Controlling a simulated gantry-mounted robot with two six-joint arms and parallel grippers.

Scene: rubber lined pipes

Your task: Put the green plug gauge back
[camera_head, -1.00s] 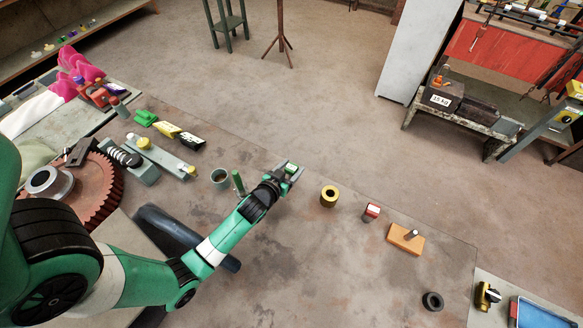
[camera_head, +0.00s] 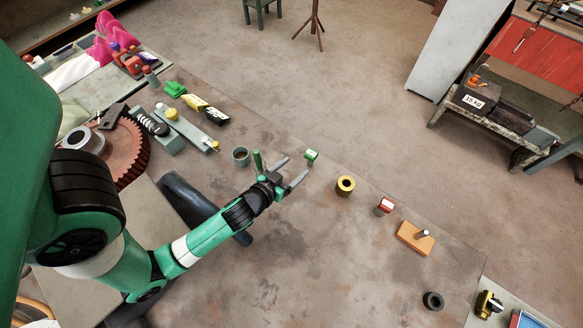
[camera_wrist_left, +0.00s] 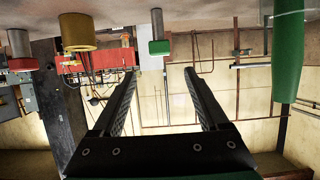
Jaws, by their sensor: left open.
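The green plug gauge (camera_head: 311,155) stands upright on the bench near its far edge, green end up. In the left wrist view, which is upside down, its green end (camera_wrist_left: 159,47) and grey metal part hang from the top, beyond and between the fingers. My left gripper (camera_head: 294,170) is open and empty, with its fingertips a little short of the gauge and apart from it. It also shows in the left wrist view (camera_wrist_left: 160,75). My right gripper is not in view.
A green upright rod (camera_head: 258,160) stands close beside my left gripper, with a grey cup (camera_head: 241,156) to its left. To the right are a yellow ring (camera_head: 345,186), a red-topped plug (camera_head: 385,205), an orange block (camera_head: 415,237) and a black ring (camera_head: 433,300).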

